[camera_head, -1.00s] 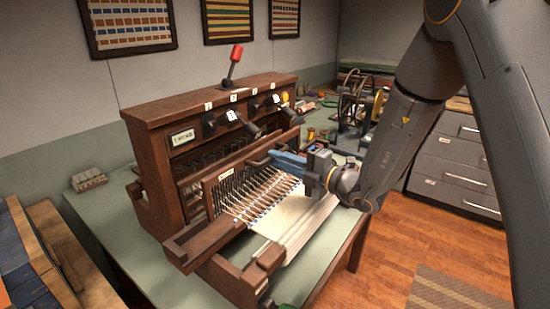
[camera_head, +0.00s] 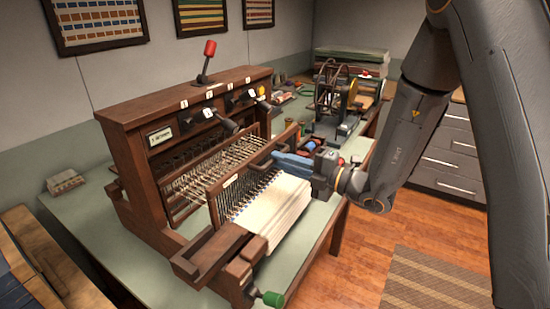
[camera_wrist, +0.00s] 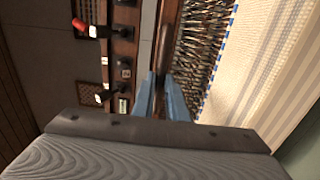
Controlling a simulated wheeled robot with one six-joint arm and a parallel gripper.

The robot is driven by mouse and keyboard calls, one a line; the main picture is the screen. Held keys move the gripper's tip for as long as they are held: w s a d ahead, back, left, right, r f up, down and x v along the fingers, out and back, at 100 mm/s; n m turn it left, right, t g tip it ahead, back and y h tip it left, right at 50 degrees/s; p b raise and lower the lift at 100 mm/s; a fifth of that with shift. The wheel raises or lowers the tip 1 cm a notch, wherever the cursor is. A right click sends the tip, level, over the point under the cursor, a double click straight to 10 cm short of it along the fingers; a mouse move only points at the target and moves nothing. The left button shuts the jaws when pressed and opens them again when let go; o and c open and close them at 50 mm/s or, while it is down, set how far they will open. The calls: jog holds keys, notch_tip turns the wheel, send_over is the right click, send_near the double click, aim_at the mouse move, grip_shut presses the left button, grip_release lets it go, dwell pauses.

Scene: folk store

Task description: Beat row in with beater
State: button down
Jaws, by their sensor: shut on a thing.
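The brown wooden loom (camera_head: 185,110) stands on a green-topped table. Its beater (camera_head: 238,178), a wooden frame with a dark reed, stands away from the tall loom body, close to the white cloth (camera_head: 278,212). Warp threads (camera_head: 215,165) show in the gap behind it. My gripper (camera_head: 290,163) has blue fingers at the beater's right end. In the wrist view, the gripper (camera_wrist: 160,88) is shut on the beater's wooden bar (camera_wrist: 166,45). A blue-marked edge of the cloth (camera_wrist: 255,70) lies beside the reed. The exact contact is partly hidden by the fingers.
A red-knobbed lever (camera_head: 207,60) rises from the loom top. Dark levers (camera_head: 222,120) stick out of its front. A green knob (camera_head: 273,299) is at the near corner. A winding device (camera_head: 335,95) stands behind my gripper. Floor (camera_head: 350,265) is open at the right.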

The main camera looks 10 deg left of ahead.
aim_at(263, 155)
jog(key=shift+s+d, duration=0.2)
jog(key=shift+d, duration=0.2)
jog(key=shift+x, duration=5.1)
jog(key=c, duration=1.4)
grip_release()
jog(key=shift+o, duration=0.2)
